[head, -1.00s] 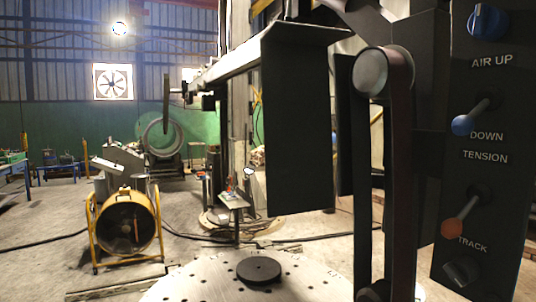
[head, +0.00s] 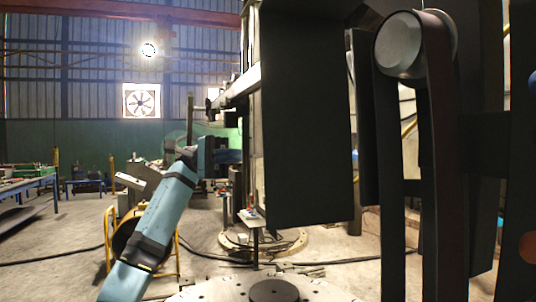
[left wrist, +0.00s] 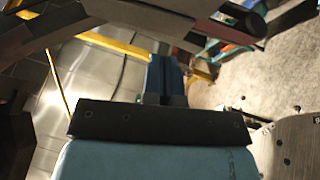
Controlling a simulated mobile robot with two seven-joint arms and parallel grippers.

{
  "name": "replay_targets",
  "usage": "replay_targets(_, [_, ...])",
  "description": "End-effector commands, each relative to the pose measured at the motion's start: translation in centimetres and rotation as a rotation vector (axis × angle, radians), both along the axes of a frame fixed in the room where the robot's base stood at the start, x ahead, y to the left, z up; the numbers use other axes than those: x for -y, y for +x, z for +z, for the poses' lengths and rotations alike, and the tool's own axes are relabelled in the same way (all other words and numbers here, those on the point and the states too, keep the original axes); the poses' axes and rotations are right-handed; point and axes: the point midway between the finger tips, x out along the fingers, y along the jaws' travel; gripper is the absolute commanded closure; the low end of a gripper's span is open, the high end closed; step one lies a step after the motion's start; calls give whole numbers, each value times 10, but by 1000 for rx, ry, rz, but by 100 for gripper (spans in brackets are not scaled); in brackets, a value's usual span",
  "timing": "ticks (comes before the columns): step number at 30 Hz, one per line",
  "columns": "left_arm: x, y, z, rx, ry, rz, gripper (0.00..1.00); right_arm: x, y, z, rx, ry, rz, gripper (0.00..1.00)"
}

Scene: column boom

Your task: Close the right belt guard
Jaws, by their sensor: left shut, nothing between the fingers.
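A tall dark flat panel (head: 308,125), which looks like the belt guard, hangs in the middle of the head view and stands out to the left of the belt. The belt (head: 446,150) runs down from a grey round pulley (head: 402,45) and is uncovered on this side. A second narrow dark panel (head: 364,110) shows between them. My left gripper (head: 238,157) is just left of the big panel, pointing right, and its tips appear near the panel's left edge; I cannot tell whether they touch. Its fingers (left wrist: 166,68) are together and empty in the left wrist view. My right gripper is out of view.
A perforated round table (head: 225,290) with a dark disc (head: 274,291) lies low in front. A yellow-framed fan (head: 126,240) stands behind my left arm. A control panel is cut off at the right edge.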

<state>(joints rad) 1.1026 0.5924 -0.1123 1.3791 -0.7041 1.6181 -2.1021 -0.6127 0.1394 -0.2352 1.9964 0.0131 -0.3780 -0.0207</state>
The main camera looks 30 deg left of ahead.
Motion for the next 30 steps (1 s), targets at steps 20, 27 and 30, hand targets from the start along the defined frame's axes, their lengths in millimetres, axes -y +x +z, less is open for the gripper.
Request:
replay_targets(20, [81,-30,24,104,37,2,100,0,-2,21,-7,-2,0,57])
replay_targets(27, [103,-55,26,102,36,7,100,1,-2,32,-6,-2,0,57])
replay_targets(30, [107,-62,26,102,36,7,100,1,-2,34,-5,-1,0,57])
